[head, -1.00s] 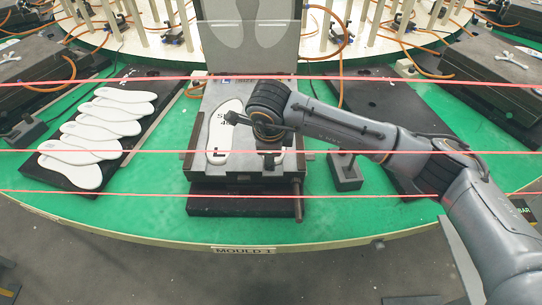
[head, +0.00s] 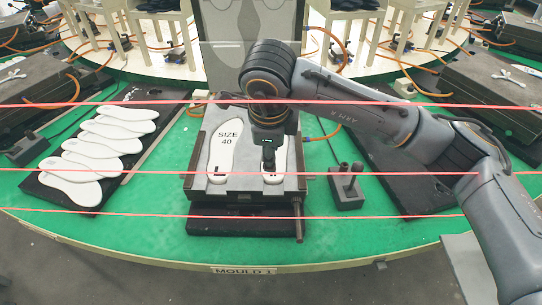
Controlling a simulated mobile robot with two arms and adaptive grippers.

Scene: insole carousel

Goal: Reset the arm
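My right arm comes in from the right and reaches over the mould (head: 240,196) at the front of the green table. Its gripper (head: 268,165) points down over the right-hand sole shape (head: 274,178) and hides part of it. The fingers look narrow and close together, but I cannot tell whether they are open or shut, or touching the mould. The left-hand sole shape (head: 222,150) is white, marked "SIZE 40", and lies clear of the gripper. My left gripper is not in view.
Several white insoles (head: 95,150) lie overlapping on a black board (head: 60,193) at the left. A small dark box with a lever (head: 348,190) stands right of the mould. A dark board (head: 400,185) lies partly under my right arm. Red lines cross the view.

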